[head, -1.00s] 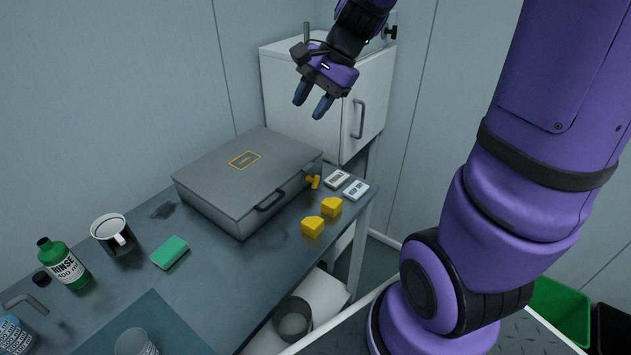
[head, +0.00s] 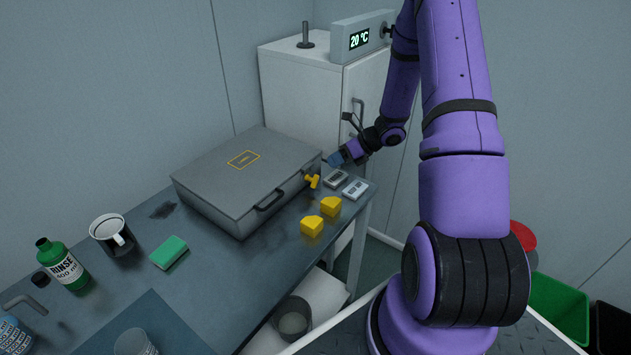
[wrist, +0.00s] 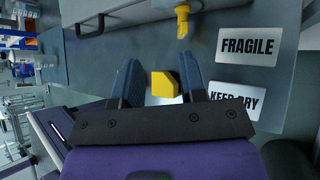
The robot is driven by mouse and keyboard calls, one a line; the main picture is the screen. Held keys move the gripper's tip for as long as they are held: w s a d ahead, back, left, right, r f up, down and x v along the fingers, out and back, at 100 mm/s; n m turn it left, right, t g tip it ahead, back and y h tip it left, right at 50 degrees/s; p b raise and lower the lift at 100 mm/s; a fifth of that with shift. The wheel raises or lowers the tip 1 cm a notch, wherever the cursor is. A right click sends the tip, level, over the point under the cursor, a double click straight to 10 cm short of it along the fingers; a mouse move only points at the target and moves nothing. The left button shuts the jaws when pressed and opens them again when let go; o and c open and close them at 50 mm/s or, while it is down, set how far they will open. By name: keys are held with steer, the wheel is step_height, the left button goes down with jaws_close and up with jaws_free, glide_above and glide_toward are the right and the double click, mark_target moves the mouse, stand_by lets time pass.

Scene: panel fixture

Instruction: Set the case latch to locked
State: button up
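The grey case (head: 225,180) lies closed on the bench. Its yellow latch (head: 312,181) sticks out at the right end of the case's front side. In the wrist view the latch (wrist: 182,20) is at the top, ahead of the fingers, and the case (wrist: 140,12) runs along the top edge. My gripper (head: 333,160) is by the case's right corner, just beyond the latch in the head view. Its two blue fingers (wrist: 160,72) are apart with nothing gripped, and the latch is not between them.
Two yellow blocks (head: 312,226) (head: 330,206), a FRAGILE label (wrist: 248,45) and a KEEP DRY label (wrist: 235,98) lie near the latch. A white cabinet (head: 300,90) stands behind. A mug (head: 108,232), green sponge (head: 168,252) and green bottle (head: 65,265) are at left.

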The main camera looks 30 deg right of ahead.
mark_target(318, 179)
steer(key=w+a+f, duration=0.1)
steer(key=w+f, duration=0.1)
steer(key=f, duration=0.1)
steer(key=w+a+f+m, duration=0.1)
steer(key=a+f, duration=0.1)
steer(key=f, duration=0.2)
steer(key=w+a+f+m, duration=0.1)
steer(key=w+f, duration=0.1)
steer(key=f, duration=0.1)
steer(key=shift+w+a+f+t, duration=0.15)
steer(key=shift+w+t, duration=0.15)
jaws_close()
